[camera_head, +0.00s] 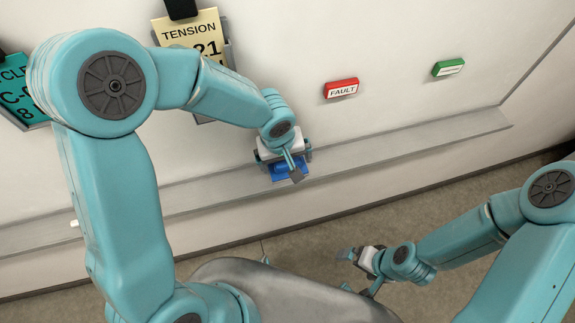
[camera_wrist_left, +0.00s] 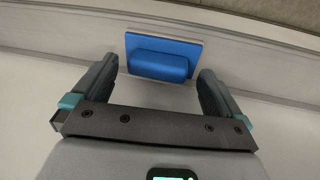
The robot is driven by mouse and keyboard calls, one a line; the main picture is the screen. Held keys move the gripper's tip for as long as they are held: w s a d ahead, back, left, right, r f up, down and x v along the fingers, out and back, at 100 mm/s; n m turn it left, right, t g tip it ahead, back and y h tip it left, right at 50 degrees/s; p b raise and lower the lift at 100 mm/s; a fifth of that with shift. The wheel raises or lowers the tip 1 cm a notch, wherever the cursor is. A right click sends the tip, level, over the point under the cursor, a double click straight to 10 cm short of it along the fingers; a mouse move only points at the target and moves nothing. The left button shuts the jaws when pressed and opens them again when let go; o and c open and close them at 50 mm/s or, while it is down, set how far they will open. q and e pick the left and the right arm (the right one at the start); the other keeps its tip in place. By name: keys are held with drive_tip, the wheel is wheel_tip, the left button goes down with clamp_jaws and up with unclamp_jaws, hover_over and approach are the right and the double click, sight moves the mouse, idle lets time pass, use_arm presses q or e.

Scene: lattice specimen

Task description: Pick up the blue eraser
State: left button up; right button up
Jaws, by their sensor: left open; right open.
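The blue eraser (camera_head: 281,170) is on the grey ledge along the white wall in the head view, partly hidden by my left gripper. In the left wrist view the blue eraser (camera_wrist_left: 160,57) shows as a flat blue plate with a raised rounded block. My left gripper (camera_head: 288,164) is open at the eraser. In the left wrist view its two dark fingers (camera_wrist_left: 156,80) stand to either side of the eraser's near part, with gaps between. My right gripper (camera_head: 360,270) is open and empty over the floor at lower right, away from the ledge.
The grey ledge (camera_head: 400,151) runs along the wall and is clear to the right of the eraser. A red FAULT block (camera_head: 341,88) and a green block (camera_head: 448,67) are on the wall. A yellow TENSION card (camera_head: 193,33) and a teal card (camera_head: 20,90) hang at left.

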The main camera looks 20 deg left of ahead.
sight(287, 164)
use_arm(q)
drive_tip(key=shift+w+d+f, duration=0.15)
drive_tip(key=shift+w+f, duration=0.1)
drive_tip(key=shift+f, duration=0.25)
drive_tip(key=shift+s+r, duration=0.1)
drive_tip(key=c, duration=1)
drive_tip(key=shift+d+r+b, duration=0.1)
drive_tip(key=shift+r+b, duration=0.15)
drive_tip(key=shift+b, duration=0.05)
wheel_tip(287, 164, up, 7)
drive_tip(key=shift+s+f, duration=0.1)
drive_tip(key=s+d+b, duration=0.4)
drive_tip(key=s+d, duration=0.7)
drive_tip(key=s, duration=0.5)
drive_tip(key=shift+s+f+b, duration=0.15)
drive_tip(key=shift+f+b, duration=0.05)
drive_tip(key=shift+b, duration=0.1)
